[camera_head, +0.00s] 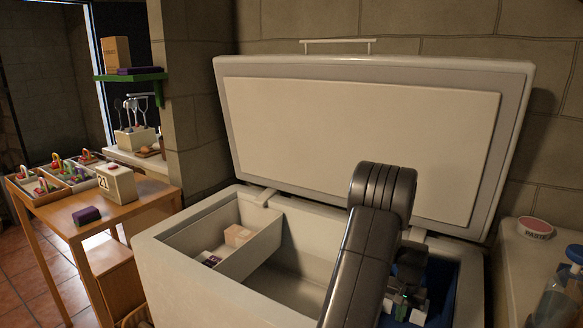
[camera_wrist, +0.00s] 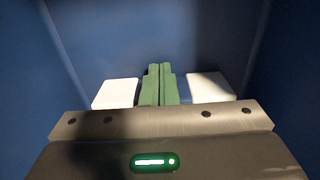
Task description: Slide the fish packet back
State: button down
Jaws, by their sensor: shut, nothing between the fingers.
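My gripper (camera_head: 405,300) is down inside the blue-walled right part of the open chest freezer (camera_head: 190,270), partly hidden by my arm. In the wrist view its green fingers (camera_wrist: 159,85) are together with nothing between them. A pale block (camera_wrist: 115,93) shows left of the fingers and another pale block (camera_wrist: 210,87) right of them; I cannot tell whether these are packets or gripper parts. The blue wall (camera_wrist: 160,35) rises beyond. I cannot make out a fish packet for certain.
The freezer's left compartment holds a tan box (camera_head: 238,235) and a small dark packet (camera_head: 211,261). The raised lid (camera_head: 370,140) stands behind my arm. A wooden table (camera_head: 130,207) with trays is at left. A counter (camera_head: 530,260) with a glass jar (camera_head: 560,290) is at right.

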jog(key=shift+s+a, duration=0.1)
jog(key=shift+s, duration=0.1)
jog(key=shift+s+a, duration=0.45)
jog(key=shift+s, duration=0.2)
jog(key=shift+r, duration=0.15)
notch_tip(320, 180, up, 16)
jog(key=p, duration=1)
jog(key=shift+f, duration=0.2)
notch_tip(320, 180, down, 11)
jog(key=b, duration=0.7)
jog(key=shift+f, duration=0.1)
